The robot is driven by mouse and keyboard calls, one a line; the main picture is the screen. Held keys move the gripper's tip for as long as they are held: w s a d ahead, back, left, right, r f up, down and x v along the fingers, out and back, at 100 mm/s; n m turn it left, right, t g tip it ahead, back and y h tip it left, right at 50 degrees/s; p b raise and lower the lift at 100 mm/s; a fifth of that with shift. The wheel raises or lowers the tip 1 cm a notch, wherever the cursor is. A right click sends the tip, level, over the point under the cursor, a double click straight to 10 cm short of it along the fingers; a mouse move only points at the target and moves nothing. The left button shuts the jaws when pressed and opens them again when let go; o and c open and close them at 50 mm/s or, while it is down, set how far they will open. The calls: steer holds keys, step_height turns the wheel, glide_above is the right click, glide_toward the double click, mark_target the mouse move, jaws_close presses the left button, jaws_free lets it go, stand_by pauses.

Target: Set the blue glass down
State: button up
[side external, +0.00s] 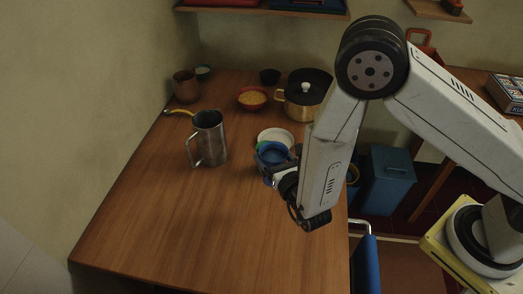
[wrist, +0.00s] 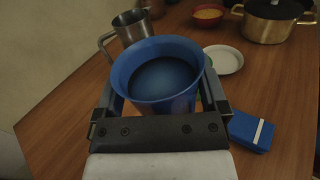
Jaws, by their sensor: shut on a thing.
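The blue glass (wrist: 158,75) is between the two fingers of my gripper (wrist: 160,95) in the wrist view, and the fingers are shut on it. It is roughly upright with its open rim facing up. In the side view the blue glass (side external: 272,156) is at the right part of the wooden table (side external: 190,225), in front of a white plate. My gripper (side external: 277,172) is partly hidden by my arm there. I cannot tell whether the base of the glass touches the table.
A metal mug (side external: 211,138) stands left of the glass. A white plate (side external: 275,136) lies behind it, with a brass pot (side external: 303,106) and an orange-filled bowl (side external: 252,98) farther back. A blue box (wrist: 251,131) is right of my gripper. The table's front left is clear.

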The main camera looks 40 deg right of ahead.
steer(key=w+d, duration=0.3)
steer(key=d, duration=0.5)
steer(key=w+d+h, duration=0.1)
steer(key=w+d, duration=0.3)
steer(key=d, duration=0.5)
steer(key=shift+r+m, duration=0.4)
steer(key=w+f, duration=0.9)
steer(key=w, duration=0.4)
steer(key=shift+w+d+f, duration=0.25)
steer(key=shift+f, duration=0.05)
